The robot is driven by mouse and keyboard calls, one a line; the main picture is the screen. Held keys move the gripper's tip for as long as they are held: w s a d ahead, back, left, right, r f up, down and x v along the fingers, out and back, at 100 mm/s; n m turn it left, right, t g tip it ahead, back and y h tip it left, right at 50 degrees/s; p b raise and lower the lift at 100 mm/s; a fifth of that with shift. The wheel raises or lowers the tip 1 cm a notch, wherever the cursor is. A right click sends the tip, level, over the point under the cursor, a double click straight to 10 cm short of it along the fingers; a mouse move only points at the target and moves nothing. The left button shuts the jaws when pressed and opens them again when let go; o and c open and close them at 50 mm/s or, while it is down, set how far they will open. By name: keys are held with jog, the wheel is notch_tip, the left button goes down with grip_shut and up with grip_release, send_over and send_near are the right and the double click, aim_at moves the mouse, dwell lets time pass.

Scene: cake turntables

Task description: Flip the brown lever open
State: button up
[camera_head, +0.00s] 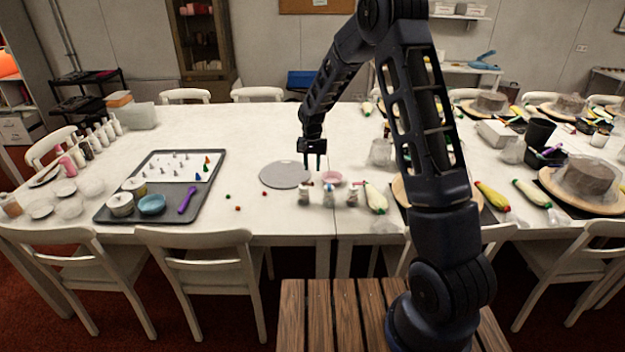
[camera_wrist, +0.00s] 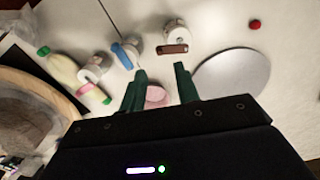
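The brown lever (camera_wrist: 172,49) is on a small white jar (camera_wrist: 176,33) in the wrist view. It looks flat against the jar's side or top; its exact angle is hard to tell. In the head view this appears to be the leftmost of three small jars (camera_head: 304,195) near the table's front edge, with the lever too small to make out. My gripper (camera_head: 314,166) hangs over the table behind the jars, fingers pointing down. In the wrist view my gripper (camera_wrist: 160,72) has its two dark green fingers apart with nothing between them, short of the lever and not touching it.
A jar with a blue part (camera_wrist: 127,52) stands beside the brown-lever jar. A pink bowl (camera_wrist: 156,96) lies below the fingers. A grey turntable disc (camera_head: 285,174) is left of the jars. A piping bag (camera_head: 376,198) lies to their right.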

notch_tip(320, 180, down, 7)
jog(key=shift+r, duration=0.1)
dwell(0.4)
grip_shut()
